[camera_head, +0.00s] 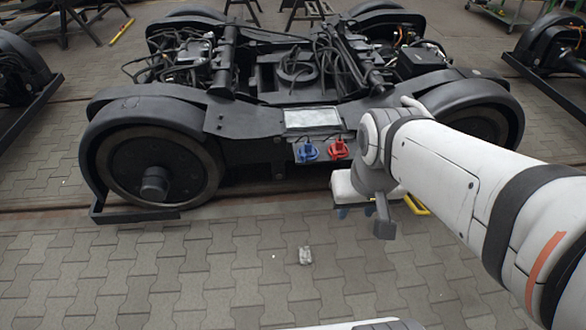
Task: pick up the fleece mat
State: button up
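A flat, light grey-white rectangle (313,118) lies on the bogie's side frame, above a blue and a red handle. It looks most like the fleece mat, but I cannot tell its material. My gripper (356,212) hangs below and right of it in the picture, in front of the bogie's side. My white arm comes in from the right and hides part of the bogie and of the gripper.
The black bogie (235,124) with large wheels fills the middle. The blue handle (308,152) and red handle (339,149) stick out from its side. A small pale crumpled object (305,255) lies on the paving. A yellow part (416,205) shows behind my gripper. The front-left paving is clear.

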aim_at(304, 251)
jog(key=i, duration=1)
